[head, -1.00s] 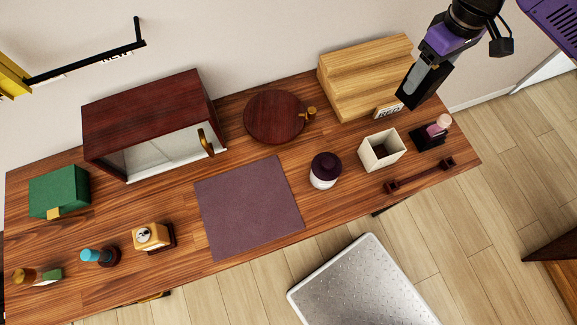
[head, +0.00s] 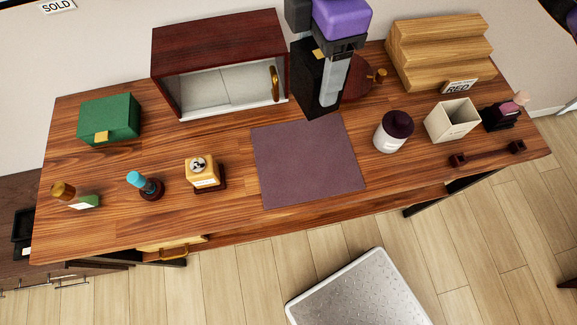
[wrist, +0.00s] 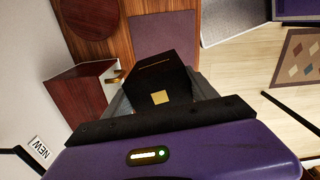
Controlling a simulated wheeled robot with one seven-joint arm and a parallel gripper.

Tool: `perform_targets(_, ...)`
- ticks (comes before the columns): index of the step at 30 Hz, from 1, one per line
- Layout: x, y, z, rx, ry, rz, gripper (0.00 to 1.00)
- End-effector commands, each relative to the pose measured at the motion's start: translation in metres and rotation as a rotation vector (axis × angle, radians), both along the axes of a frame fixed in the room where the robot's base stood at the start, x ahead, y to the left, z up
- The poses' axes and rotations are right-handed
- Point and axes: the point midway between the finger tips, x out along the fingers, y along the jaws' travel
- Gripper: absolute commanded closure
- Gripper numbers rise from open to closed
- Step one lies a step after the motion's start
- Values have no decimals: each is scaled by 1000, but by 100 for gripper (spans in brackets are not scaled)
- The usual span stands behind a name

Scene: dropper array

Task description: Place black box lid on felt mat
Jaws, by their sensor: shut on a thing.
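The black box lid (head: 311,88) is held in my gripper (head: 328,85), whose grey finger shows on its right side. A small gold square marks the lid. The felt mat (head: 308,165) is a flat, bare purple sheet in the middle of the wooden table. The lid appears just behind the mat's far edge in the head view; its height above the table is hard to tell. In the wrist view the lid (wrist: 160,72) sits between the grey fingers and covers part of the mat (wrist: 165,34).
A dark red cabinet (head: 215,50) with a brass handle stands close left of the lid. A round red lid (head: 360,80) is partly hidden behind my gripper. A white jar (head: 391,138) stands right of the mat, a yellow box (head: 203,173) left of it.

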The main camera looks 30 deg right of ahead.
Motion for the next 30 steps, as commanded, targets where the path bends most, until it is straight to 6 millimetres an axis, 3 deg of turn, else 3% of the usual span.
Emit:
perform_targets(8,-11,0,-5,0,2,158,82)
perform_targets(24,-11,0,-128,1,4,157,82)
perform_targets(30,-10,0,-152,1,1,158,82)
